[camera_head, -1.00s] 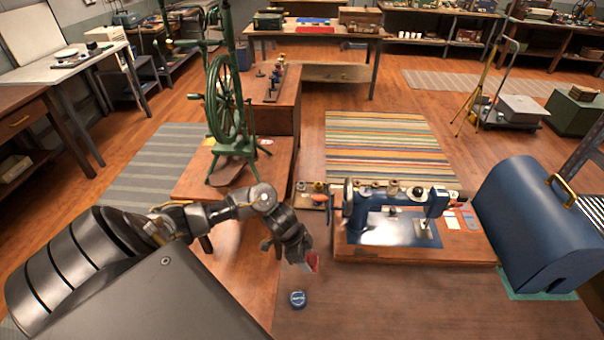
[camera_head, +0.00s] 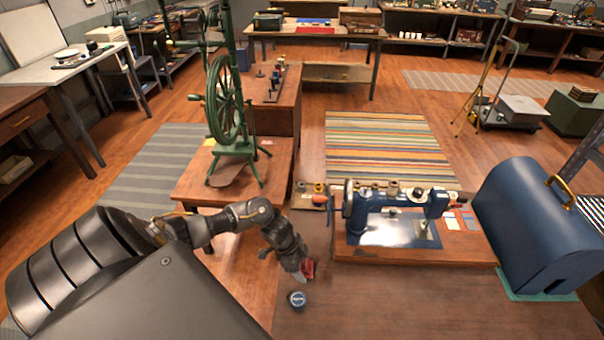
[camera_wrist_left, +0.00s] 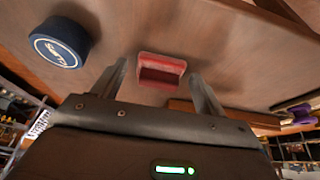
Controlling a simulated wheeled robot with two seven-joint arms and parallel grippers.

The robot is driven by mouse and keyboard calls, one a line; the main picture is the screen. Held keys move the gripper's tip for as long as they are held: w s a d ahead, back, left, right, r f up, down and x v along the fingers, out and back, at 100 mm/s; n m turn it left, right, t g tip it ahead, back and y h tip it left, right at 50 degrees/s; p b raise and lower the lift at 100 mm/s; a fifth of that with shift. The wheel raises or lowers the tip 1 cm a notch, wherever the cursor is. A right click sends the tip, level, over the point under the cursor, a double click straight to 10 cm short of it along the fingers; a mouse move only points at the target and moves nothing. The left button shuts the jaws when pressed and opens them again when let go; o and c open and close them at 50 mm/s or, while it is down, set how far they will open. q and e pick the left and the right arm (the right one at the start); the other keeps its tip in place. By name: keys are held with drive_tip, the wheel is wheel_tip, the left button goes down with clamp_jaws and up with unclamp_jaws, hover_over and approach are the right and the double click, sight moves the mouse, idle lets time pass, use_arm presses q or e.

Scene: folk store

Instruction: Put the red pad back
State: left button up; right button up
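The red pad (camera_head: 309,269) is a small block just left of the blue sewing machine's wooden base; my left gripper partly hides it in the head view. In the left wrist view the red pad (camera_wrist_left: 161,72) shows between and beyond the two fingertips, with a gap on each side. My left gripper (camera_head: 300,276) points down at the worktable beside the pad. Its fingers (camera_wrist_left: 160,85) are apart. Whether the pad rests on the table is hard to tell. The blue sewing machine (camera_head: 394,214) stands on its base (camera_head: 415,256). My right gripper is not in view.
A round blue tin (camera_head: 297,299) stands just in front of my left gripper; it also shows in the left wrist view (camera_wrist_left: 60,42). A large blue case (camera_head: 540,225) stands at the right. A green spinning wheel (camera_head: 226,105) stands behind my arm. The table's front is clear.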

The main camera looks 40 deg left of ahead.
use_arm(q)
drive_tip(key=v, duration=1.2)
idle(0.6)
